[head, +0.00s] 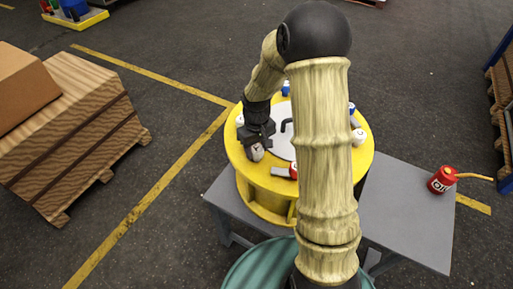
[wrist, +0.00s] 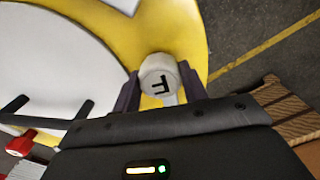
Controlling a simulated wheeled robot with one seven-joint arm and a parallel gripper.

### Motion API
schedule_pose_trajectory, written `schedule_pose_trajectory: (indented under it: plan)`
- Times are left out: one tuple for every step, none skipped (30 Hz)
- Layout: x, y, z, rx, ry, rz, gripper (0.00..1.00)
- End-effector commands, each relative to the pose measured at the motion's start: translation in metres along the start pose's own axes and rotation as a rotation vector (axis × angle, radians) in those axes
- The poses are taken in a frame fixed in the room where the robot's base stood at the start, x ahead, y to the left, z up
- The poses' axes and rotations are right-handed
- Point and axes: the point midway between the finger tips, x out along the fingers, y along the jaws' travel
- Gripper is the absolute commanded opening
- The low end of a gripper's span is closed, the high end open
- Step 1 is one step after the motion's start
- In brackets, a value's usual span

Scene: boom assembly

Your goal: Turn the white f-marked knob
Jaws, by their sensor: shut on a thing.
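The white knob with a black F mark (wrist: 158,82) sits on the yellow round assembly, between the two fingers of my gripper (wrist: 157,92) in the wrist view. The fingers are shut on its sides. The F looks turned on its side in this view. In the head view the knob (head: 257,152) shows at the left front of the yellow assembly (head: 244,172), just below my gripper (head: 257,142). My arm hides part of the assembly's middle and right.
Other white, blue and red knobs sit around the yellow ring, including a white one (head: 358,137) at right. A black handle (wrist: 45,115) stands on the white centre disc. A red oil can (head: 441,180) stands on the grey table (head: 408,215). Stacked wood (head: 75,130) stands at left.

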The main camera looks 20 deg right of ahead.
Motion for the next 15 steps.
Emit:
schedule_pose_trajectory:
  plan:
    - [-0.0003,-0.0002,-0.0005,0.023,0.001,0.001,0.20]
    - [-0.0003,-0.0001,-0.0006,0.038,0.001,0.001,0.20]
    - [-0.0003,0.0003,-0.0006,0.062,0.001,0.002,0.20]
    - [-0.0003,0.0003,-0.0005,0.082,0.001,0.002,0.20]
    - [-0.0003,0.0001,-0.0006,0.102,0.001,0.001,0.20]
    - [-0.0004,-0.0001,-0.0008,0.130,0.002,0.002,0.20]
    - [-0.0004,0.0000,-0.0008,0.152,0.002,0.002,0.20]
    - [-0.0005,0.0002,-0.0007,0.178,0.002,0.002,0.20]
    - [-0.0006,0.0001,-0.0008,0.211,0.002,0.002,0.20]
    - [-0.0007,0.0000,-0.0009,0.236,0.002,0.002,0.20]
    - [-0.0007,0.0000,-0.0009,0.264,0.002,0.002,0.20]
    - [-0.0008,0.0001,-0.0009,0.300,0.002,0.002,0.20]
    - [-0.0009,0.0001,-0.0010,0.328,0.003,0.002,0.20]
    - [-0.0010,0.0001,-0.0010,0.358,0.003,0.002,0.20]
    - [-0.0011,0.0000,-0.0011,0.394,0.003,0.002,0.20]
